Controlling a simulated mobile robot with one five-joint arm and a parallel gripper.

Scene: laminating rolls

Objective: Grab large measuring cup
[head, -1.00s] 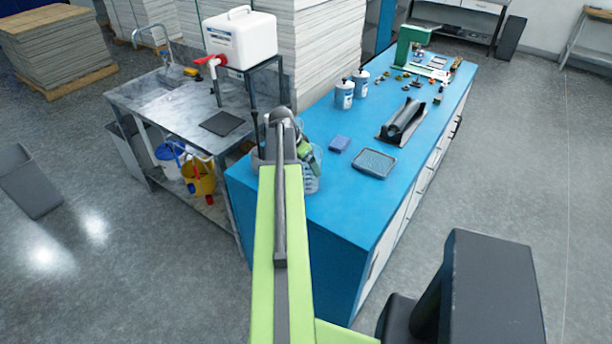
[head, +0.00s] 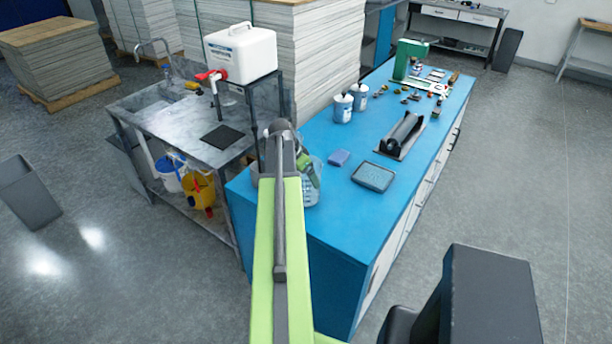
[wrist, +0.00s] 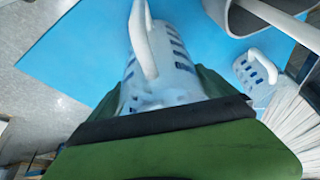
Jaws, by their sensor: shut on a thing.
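The large measuring cup is clear plastic with blue markings and a pale handle. In the wrist view the cup (wrist: 165,75) fills the upper middle, its handle toward the camera. My gripper (wrist: 160,98), with green fingers and dark edges, is shut on it, a finger on each side. In the head view the cup (head: 311,192) is at the near left corner of the blue counter, partly hidden behind my arm. The green fingers of my gripper (head: 306,168) show beside it. I cannot tell whether the cup's base touches the counter.
A smaller measuring cup (wrist: 257,75) stands close right in the wrist view, with white bristles beside it. On the counter (head: 330,220) are a blue sponge (head: 339,157), a tray (head: 373,177), a roller (head: 404,132) and two white tubs. The counter's near right is bare.

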